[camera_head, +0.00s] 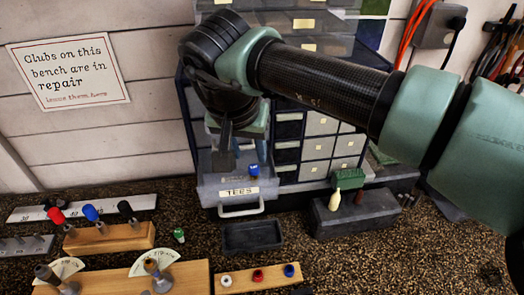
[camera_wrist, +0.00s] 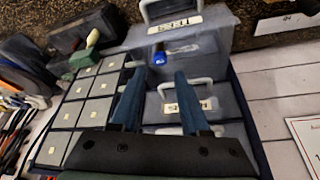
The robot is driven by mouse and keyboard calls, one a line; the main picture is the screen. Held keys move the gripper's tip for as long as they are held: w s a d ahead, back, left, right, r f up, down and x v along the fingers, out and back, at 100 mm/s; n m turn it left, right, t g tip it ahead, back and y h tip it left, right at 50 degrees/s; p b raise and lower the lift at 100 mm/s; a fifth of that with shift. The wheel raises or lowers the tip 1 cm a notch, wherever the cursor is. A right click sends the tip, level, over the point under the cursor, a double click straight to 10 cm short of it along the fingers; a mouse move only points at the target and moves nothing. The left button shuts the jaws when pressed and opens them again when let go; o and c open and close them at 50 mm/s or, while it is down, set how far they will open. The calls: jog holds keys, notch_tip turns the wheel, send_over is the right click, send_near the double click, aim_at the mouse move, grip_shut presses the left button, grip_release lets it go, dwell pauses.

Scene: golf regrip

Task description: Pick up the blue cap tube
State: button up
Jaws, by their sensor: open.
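The blue cap tube (camera_head: 254,170) lies in the pulled-out drawer labelled TEES (camera_head: 239,209). In the wrist view the tube (camera_wrist: 158,57) is on its side, its blue cap at the left and its clear body pointing right. My gripper (camera_head: 243,153) is above the drawer, in front of the cabinet. In the wrist view its two blue fingers (camera_wrist: 157,88) are spread with nothing between them, and the tube is beyond their tips, apart from them. The head view shows the tube's cap but little of its clear body.
The drawer's walls and handle surround the tube, and the cabinet (camera_head: 288,150) rises behind. A dark tray (camera_head: 252,237) is in front. A grey box (camera_head: 355,211) stands at the right. Wooden racks with coloured pieces (camera_head: 110,238) stand at the left.

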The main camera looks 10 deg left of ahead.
aim_at(253, 169)
jog(key=p+x, duration=0.1)
jog(key=x, duration=0.2)
jog(key=shift+w+a+f, duration=0.15)
jog(key=shift+f, duration=0.2)
jog(key=shift+p+x, duration=1.35)
jog(key=shift+x, duration=1.5)
grip_shut()
